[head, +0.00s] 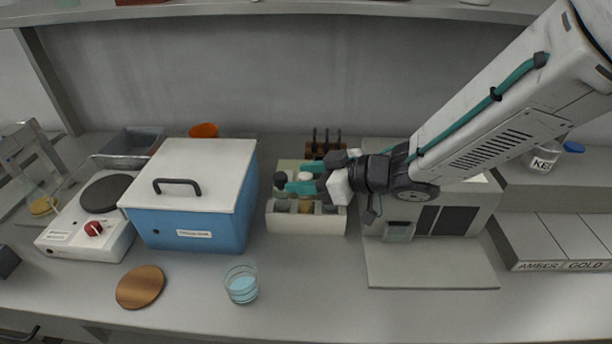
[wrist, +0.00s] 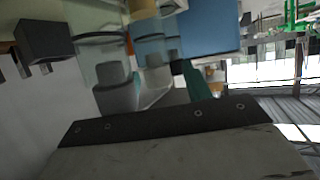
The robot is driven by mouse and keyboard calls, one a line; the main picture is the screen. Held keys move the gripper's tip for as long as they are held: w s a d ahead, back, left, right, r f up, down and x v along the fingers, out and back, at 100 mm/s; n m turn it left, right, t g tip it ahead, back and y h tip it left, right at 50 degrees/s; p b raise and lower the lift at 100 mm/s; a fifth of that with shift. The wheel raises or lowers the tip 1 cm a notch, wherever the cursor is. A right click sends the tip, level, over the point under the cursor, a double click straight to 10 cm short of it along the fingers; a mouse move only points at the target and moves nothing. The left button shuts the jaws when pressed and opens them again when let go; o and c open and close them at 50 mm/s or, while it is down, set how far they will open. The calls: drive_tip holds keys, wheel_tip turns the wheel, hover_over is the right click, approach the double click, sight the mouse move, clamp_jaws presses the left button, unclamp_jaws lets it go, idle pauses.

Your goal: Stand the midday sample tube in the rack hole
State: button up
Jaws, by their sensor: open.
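A white rack (head: 306,222) with several compartments stands in the middle of the bench in the head view. Amber and dark contents show in its openings; I cannot tell which is the midday sample tube. My gripper (head: 291,182), with teal fingers and dark tips, is open just above the rack's back left part. A small pale rounded top (head: 305,177) shows between or behind the fingers; I cannot tell whether it touches them. In the wrist view, grey finger pads (wrist: 134,84) are in front of clear glass-like shapes (wrist: 100,48).
A blue box with a white lid (head: 195,205) stands close left of the rack. A dark-pegged wooden stand (head: 323,147) is behind it. A grey device (head: 440,222) with a plate is at right. A glass beaker (head: 241,284) and brown disc (head: 141,287) are in front.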

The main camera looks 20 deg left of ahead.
drive_tip(key=v, duration=1.2)
drive_tip(key=shift+r, duration=0.5)
drive_tip(key=w+d+r+m+t+h, duration=0.1)
drive_tip(key=w+d+t, duration=0.1)
drive_tip(key=w+d+r+m+t+h, duration=0.1)
drive_tip(key=w+d+t, duration=0.1)
drive_tip(key=w+d+r+m+t+h, duration=0.1)
drive_tip(key=w+d, duration=0.2)
drive_tip(key=shift+m+t, duration=0.3)
drive_tip(key=shift+t, duration=0.1)
drive_tip(key=d+h, duration=0.1)
drive_tip(key=d, duration=0.1)
drive_tip(key=w+d+r+m+t+h, duration=0.1)
drive_tip(key=d+m+t+h, duration=0.1)
drive_tip(key=d, duration=0.1)
drive_tip(key=shift+w+d+r, duration=0.3)
drive_tip(key=shift+w, duration=0.1)
drive_tip(key=s+d+r+m+h, duration=0.1)
drive_tip(key=s+d+m+h, duration=0.25)
drive_tip(key=d, duration=0.45)
drive_tip(key=s+d+m+h, duration=0.2)
drive_tip(key=d+m+h, duration=0.25)
drive_tip(key=d, duration=0.35)
drive_tip(key=s+d+f+m+g, duration=0.1)
drive_tip(key=s+g, duration=0.7)
drive_tip(key=s, duration=1.3)
drive_tip(key=shift+f+m+g+y, duration=0.3)
drive_tip(key=shift+f+m+g, duration=0.15)
drive_tip(key=shift+m, duration=0.35)
